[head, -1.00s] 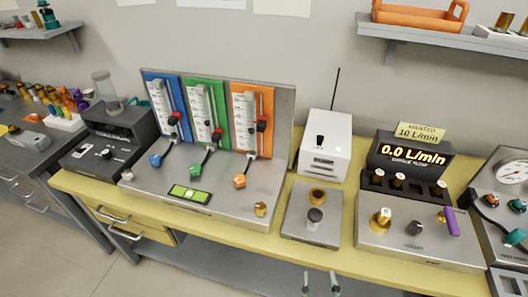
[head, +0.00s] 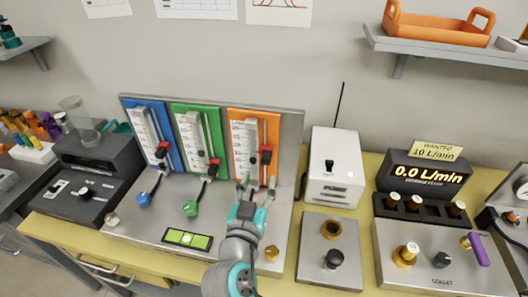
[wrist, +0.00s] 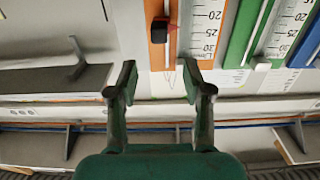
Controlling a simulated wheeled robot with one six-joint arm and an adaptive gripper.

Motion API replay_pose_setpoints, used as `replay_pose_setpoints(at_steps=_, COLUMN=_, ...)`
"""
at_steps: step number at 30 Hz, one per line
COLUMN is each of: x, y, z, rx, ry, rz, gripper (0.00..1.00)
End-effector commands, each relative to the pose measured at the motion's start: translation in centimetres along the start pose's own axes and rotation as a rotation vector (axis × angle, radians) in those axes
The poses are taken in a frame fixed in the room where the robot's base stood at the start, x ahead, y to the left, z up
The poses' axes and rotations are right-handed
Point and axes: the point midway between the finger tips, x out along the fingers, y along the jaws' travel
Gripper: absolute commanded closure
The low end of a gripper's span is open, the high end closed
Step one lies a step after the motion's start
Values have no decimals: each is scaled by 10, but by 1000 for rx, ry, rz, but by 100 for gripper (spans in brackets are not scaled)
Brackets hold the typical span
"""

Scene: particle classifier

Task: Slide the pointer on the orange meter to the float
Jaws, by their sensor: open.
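The orange meter (head: 274,125) is the rightmost of the meters on the upright grey panel. My gripper (head: 257,185) is open and empty just below the pointer, in front of the meter's lower end. In the wrist view the pointer (wrist: 160,31) lies beyond the gap between the open fingers (wrist: 159,78), apart from them. The float is not clear there.
The green meter (head: 203,135) and blue meter stand left of the orange one. A white box (head: 335,165) with an antenna is to the right. A green level display (head: 187,239) and several knobs lie on the base. My arm hides part of the base.

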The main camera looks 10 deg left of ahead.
Motion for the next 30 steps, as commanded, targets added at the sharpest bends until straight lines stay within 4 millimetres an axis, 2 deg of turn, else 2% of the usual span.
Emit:
replay_pose_setpoints(at_steps=15, x=83, y=1, z=0, rx=-1, ry=0, rz=2, gripper=50)
replay_pose_setpoints(at_steps=21, x=98, y=1, z=0, rx=-1, ry=0, rz=0, gripper=50)
replay_pose_setpoints(at_steps=30, x=100, y=1, z=0, rx=-1, ry=0, rz=-1, gripper=50)
